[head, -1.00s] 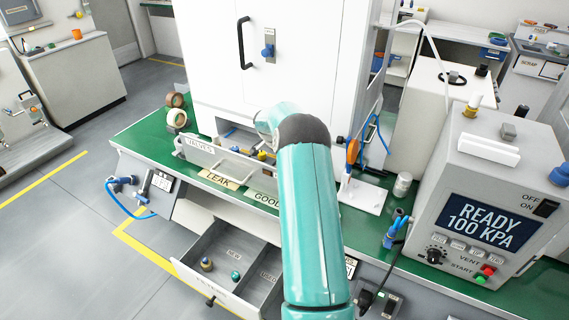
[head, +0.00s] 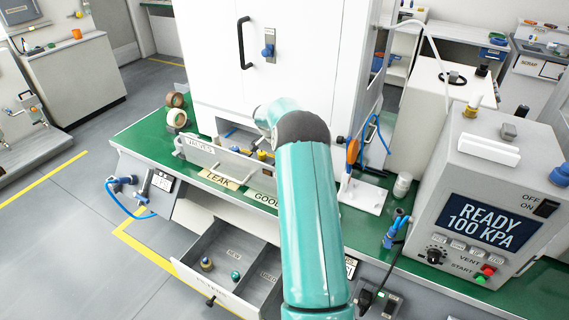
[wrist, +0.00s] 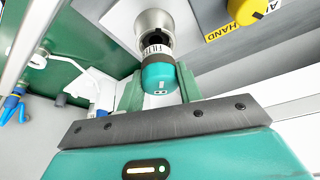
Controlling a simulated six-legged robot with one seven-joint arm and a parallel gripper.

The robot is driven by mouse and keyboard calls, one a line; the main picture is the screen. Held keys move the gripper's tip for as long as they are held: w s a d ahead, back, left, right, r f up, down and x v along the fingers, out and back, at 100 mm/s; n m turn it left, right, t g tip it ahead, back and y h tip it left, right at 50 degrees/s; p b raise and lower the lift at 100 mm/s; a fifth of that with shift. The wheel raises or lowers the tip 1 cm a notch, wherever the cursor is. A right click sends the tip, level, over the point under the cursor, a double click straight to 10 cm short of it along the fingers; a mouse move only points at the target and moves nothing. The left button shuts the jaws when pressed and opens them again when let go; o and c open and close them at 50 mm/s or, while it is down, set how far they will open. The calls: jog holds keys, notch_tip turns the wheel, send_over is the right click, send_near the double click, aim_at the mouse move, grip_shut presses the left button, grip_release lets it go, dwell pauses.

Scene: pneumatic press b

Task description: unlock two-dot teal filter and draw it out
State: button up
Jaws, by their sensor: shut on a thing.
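In the wrist view a teal filter (wrist: 158,78), a short cylinder with pale marks on its end face, sits below a silver housing (wrist: 155,22). A black-and-white band lettered FILTER lies between them. My gripper (wrist: 160,90) is shut on the teal filter, one green finger on each side. The filter is still at the housing, and I cannot tell whether it is locked. In the head view my teal arm hides the gripper and filter.
A yellow knob (wrist: 247,10) beside a HAND label is close to the filter's right. In the head view, an open drawer (head: 262,292) holds small parts below the green bench (head: 140,135). A press controller (head: 480,170) reads READY 100 KPA at right.

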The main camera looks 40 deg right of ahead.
grip_shut()
jog(key=shift+r, duration=0.1)
jog(key=shift+r, duration=2.4)
